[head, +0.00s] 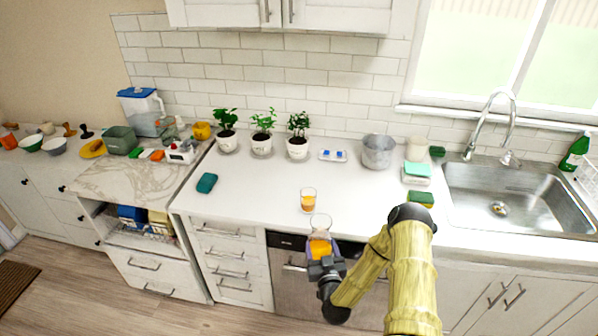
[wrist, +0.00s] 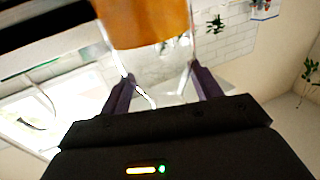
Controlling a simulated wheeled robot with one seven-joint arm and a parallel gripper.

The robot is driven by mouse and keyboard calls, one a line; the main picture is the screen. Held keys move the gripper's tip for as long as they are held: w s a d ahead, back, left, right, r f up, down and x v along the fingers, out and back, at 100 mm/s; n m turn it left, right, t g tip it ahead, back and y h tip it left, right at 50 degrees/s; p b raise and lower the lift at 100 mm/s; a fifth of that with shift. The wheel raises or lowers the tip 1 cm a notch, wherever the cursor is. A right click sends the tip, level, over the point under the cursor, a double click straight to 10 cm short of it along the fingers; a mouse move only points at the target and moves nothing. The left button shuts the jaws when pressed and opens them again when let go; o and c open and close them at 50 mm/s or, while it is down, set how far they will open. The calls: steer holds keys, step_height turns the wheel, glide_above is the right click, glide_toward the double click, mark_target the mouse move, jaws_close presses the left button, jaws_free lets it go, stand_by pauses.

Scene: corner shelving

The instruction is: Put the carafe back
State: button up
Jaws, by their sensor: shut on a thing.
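The carafe (head: 320,246) is clear glass with orange liquid in its lower part. My gripper (head: 325,264) is shut on it and holds it in front of the counter's front edge, above the dishwasher front. It looks about upright in the head view. In the wrist view the carafe (wrist: 146,22) stands between the two dark fingers of my gripper (wrist: 163,88), its orange liquid at the top of the picture. A drinking glass (head: 308,201) with orange liquid stands on the counter (head: 255,195) just behind the carafe.
Three potted plants (head: 297,147), a metal pot (head: 378,151) and a sponge (head: 420,198) stand on the counter. A teal item (head: 206,183) lies at its left. The sink (head: 510,195) is at right. A water pitcher (head: 143,110) is back left.

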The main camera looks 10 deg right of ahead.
steer(key=shift+s+r, duration=0.15)
steer(key=shift+s, duration=0.5)
steer(key=s, duration=0.1)
steer(key=s+r, duration=0.1)
steer(key=shift+s+r, duration=0.55)
steer(key=shift+r, duration=0.05)
steer(key=shift+w, duration=0.1)
